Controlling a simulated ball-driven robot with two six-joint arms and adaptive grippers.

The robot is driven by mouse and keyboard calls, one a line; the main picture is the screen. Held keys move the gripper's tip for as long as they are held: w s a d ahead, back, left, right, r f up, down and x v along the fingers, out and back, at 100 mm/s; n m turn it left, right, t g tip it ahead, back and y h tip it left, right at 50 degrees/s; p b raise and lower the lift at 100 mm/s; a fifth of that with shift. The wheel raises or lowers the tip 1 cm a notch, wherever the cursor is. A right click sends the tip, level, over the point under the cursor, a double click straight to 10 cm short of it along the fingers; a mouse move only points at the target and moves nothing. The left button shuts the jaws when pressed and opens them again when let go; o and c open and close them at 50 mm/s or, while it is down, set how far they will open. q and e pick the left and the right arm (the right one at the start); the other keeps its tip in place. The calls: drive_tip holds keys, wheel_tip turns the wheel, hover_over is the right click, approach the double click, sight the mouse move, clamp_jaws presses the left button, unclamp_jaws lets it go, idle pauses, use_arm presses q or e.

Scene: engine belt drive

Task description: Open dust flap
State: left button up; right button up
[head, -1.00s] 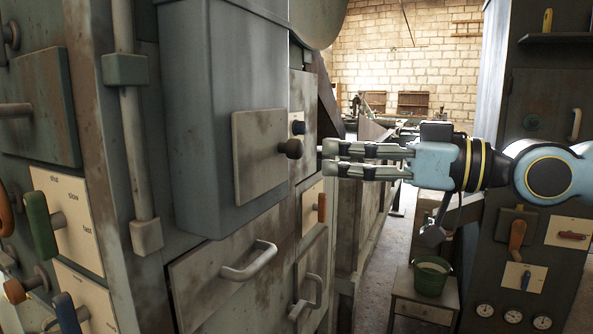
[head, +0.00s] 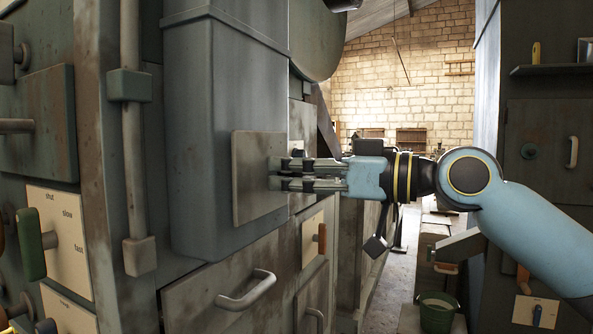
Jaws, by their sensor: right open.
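The dust flap seems to be the square grey plate (head: 252,172) on the front of the tall blue-grey housing (head: 222,110). It lies flat against the housing. My right gripper (head: 275,174) reaches in from the right with its fingers level, pointing left at the flap's right half. Its jaws are open, with the fingertips at the flap's dark knob. The fingers mostly hide the knob, and I cannot tell whether they touch it. My left gripper is not in view.
A drawer-like panel with a pale handle (head: 246,290) lies below the housing. A vertical pipe (head: 131,140) and a green lever (head: 30,244) are at left. A green bucket (head: 436,314) stands at lower right. A dark cabinet (head: 541,150) is behind my right arm.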

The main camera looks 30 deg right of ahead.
drive_tip(key=shift+c, duration=0.3)
clamp_jaws()
idle(0.3)
